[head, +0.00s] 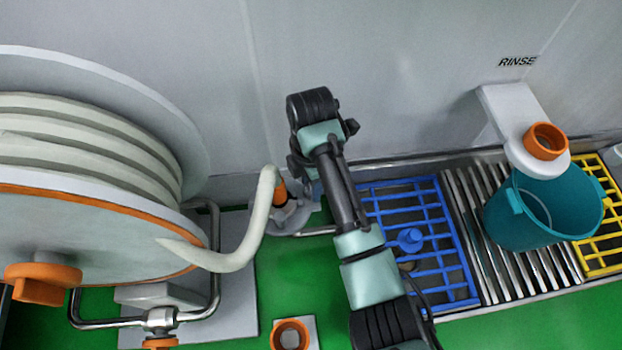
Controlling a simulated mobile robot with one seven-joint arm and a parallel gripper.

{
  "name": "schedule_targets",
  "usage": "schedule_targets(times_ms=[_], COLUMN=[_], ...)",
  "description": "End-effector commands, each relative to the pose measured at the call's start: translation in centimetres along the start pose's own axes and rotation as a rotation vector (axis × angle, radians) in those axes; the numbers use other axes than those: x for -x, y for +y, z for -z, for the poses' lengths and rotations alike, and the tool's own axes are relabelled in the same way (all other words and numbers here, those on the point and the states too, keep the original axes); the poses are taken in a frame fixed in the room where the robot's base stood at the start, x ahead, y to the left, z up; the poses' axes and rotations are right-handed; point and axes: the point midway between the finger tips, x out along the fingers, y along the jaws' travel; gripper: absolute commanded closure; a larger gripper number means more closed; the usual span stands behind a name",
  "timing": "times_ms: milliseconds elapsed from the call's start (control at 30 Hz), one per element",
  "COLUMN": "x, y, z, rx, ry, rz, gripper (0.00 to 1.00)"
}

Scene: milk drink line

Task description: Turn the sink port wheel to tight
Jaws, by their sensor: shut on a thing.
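The hose (262,215) curves from the reel up to an orange collar (280,192) at a grey fitting (293,217) on the floor by the back wall. This fitting appears to be the sink port with its wheel; the wheel's outline and its mark are too small and too covered to read. My arm reaches over from the lower right and bends down at the wall. My gripper (312,190) points down at the right side of the fitting, shut on what seems to be the wheel. Its fingertips are mostly hidden by my wrist and forearm.
The large hose reel (90,235) fills the left side. An orange ring port (290,327) lies at the front. To the right are a blue grate (440,235), metal bars (500,255), a teal bucket (550,205) under the RINSE bracket (510,105), and a yellow grate (605,240).

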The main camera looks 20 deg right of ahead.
Motion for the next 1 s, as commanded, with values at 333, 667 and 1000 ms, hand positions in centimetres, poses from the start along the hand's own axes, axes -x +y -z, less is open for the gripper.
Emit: schedule_targets(times_ms=[333,667,1000], x=[0.77,0.51,0.31], y=[-0.20,-0.21,-0.19], z=[0.16,0.18,0.15], rx=[-0.252,-0.567,-0.890], ry=[0.003,0.002,0.000], rz=[0.008,0.009,0.008], gripper=[1.00,1.00,1.00])
